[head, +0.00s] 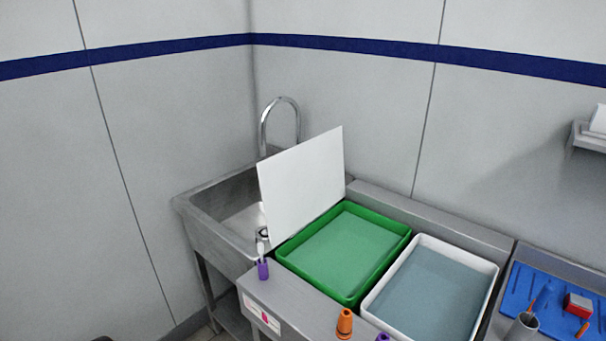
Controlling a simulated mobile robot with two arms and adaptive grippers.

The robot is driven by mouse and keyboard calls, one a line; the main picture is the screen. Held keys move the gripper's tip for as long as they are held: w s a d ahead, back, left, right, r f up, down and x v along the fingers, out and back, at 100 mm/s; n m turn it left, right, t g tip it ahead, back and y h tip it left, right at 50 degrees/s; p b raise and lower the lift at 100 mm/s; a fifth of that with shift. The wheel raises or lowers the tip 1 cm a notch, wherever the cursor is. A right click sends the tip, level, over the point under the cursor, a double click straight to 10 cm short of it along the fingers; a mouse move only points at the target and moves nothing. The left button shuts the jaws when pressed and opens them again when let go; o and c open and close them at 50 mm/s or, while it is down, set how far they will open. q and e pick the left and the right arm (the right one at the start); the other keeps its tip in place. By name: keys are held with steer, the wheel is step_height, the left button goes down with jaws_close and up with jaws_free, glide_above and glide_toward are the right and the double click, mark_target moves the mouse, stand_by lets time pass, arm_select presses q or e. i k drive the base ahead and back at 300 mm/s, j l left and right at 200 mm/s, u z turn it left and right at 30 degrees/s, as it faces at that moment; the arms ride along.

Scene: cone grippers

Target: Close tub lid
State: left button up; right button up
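The green tub (373,278) sits on the grey counter, with a pale green surface inside it. A white flat panel (303,183), which looks like its lid, stands steeply upright along the tub's left edge, so the tub is open. Whether the panel is hinged to the tub cannot be told. A white-rimmed tub (480,266) with a grey-blue inside stands just right of the green one and shows no lid.
A steel sink with a tall faucet (281,115) lies left of the panel. Purple (263,270) and orange (344,323) cone-like items stand along the counter's front edge.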

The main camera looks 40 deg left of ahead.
mark_target(299, 184)
steer(key=j+z, duration=0.1)
steer(key=j, duration=0.55)
steer(key=j+z, duration=0.1)
steer(key=j, duration=0.5)
steer(key=k+j, duration=0.15)
steer(key=j, duration=0.45)
steer(key=j+z, duration=0.15)
steer(key=j, duration=0.5)
steer(key=k+j, duration=0.1)
steer(key=j, duration=0.25)
steer(key=k+j+z, duration=0.1)
steer(key=j, duration=0.25)
steer(key=k+j, duration=0.2)
steer(key=j, duration=0.15)
steer(key=k+j+z, duration=0.1)
steer(key=j, duration=0.2)
steer(key=k, duration=0.45)
